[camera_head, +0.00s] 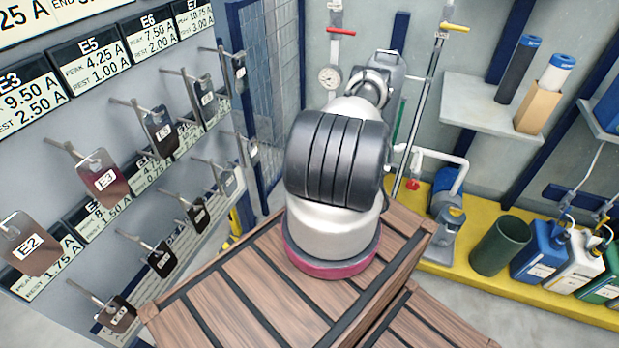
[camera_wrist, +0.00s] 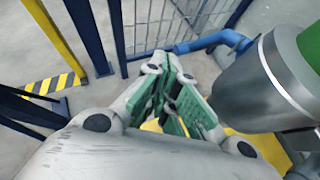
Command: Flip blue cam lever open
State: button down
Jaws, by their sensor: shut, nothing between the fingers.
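A bent blue bar (camera_wrist: 205,42) shows in the wrist view, running from just beyond my fingertips to the right. Its right end meets a grey metal cylinder (camera_wrist: 262,82) with a green part at its upper right. This bar may be the blue cam lever, but I cannot be sure. My gripper (camera_wrist: 172,68) has grey fingers with green pads. It is shut and empty, with its tips close to the bar's left end. I cannot tell whether they touch. In the head view my own arm hides the gripper, and no blue cam lever can be made out clearly.
A wire-mesh fence (camera_wrist: 175,18) and a yellow post (camera_wrist: 57,38) stand beyond the gripper. In the head view, hanging plates (camera_head: 104,178) line the left wall. Blue, white and green canisters (camera_head: 538,250) and a dark green bin (camera_head: 500,246) stand on a yellow base at right.

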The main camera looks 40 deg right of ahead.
jog(key=shift+w+a+r+t, duration=0.2)
jog(key=shift+w+r+t, duration=0.15)
jog(key=shift+w, duration=0.2)
jog(key=shift+w+a+r+t, duration=0.2)
jog(key=shift+w+r+t, duration=0.05)
jog(key=shift+w+t, duration=0.25)
jog(key=shift+w+r, duration=0.1)
jog(key=shift+r, duration=0.05)
dwell(1.2)
jog(key=shift+s+d+r, duration=0.15)
jog(key=shift+s, duration=0.2)
jog(key=shift+s+d+r, duration=0.1)
jog(key=shift+s, duration=0.25)
jog(key=shift+s+f, duration=0.1)
